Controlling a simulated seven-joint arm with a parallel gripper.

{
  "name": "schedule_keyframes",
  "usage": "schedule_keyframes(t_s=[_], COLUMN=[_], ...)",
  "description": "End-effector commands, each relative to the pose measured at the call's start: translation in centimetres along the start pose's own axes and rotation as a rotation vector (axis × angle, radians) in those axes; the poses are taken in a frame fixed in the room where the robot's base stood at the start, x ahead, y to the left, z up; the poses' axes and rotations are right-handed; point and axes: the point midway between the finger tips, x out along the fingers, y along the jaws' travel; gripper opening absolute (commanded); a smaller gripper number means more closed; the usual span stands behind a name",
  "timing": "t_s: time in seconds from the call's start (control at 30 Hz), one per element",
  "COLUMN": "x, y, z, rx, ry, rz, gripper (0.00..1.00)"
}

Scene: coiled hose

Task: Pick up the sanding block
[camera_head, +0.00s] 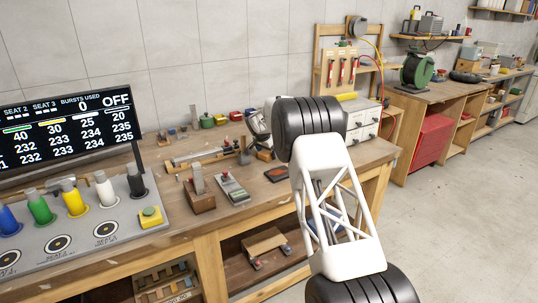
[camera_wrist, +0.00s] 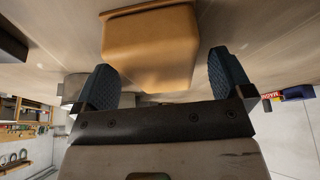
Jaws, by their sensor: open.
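A tan-brown block with rounded edges, which looks like the sanding block (camera_wrist: 150,45), lies on the wooden bench top in the wrist view. My gripper (camera_wrist: 161,66) is open, with its two dark, textured fingers apart and nothing held between them. The block appears beyond and between the fingertips; I cannot tell how large the gap is. In the head view my gripper (camera_head: 259,130) is mostly hidden behind my arm, low over the bench. I cannot pick out the block surely in the head view.
On the workbench (camera_head: 240,205), a wooden block with a metal post (camera_head: 200,195), a grey device (camera_head: 232,188) and a dark flat item (camera_head: 276,172) lie near my arm. A white drawer cabinet (camera_head: 366,121) stands to the right. A control panel (camera_head: 75,235) fills the left.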

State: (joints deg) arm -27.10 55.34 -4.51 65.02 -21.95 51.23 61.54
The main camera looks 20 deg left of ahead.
Motion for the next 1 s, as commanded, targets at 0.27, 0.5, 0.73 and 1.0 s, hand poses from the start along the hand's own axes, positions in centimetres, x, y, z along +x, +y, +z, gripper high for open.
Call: schedule_keyframes(t_s=[0.27,0.5,0.73,1.0], x=[0.3,0.3,0.3,0.26], y=[0.0,-0.01,-0.01,-0.02], z=[0.03,0.05,0.05,0.03], rx=[0.0,-0.001,-0.001,0.0], ry=[0.0,0.0,0.0,0.0], rz=[0.0,0.0,0.0,0.0], gripper=[0.98,0.98,0.81,0.4])
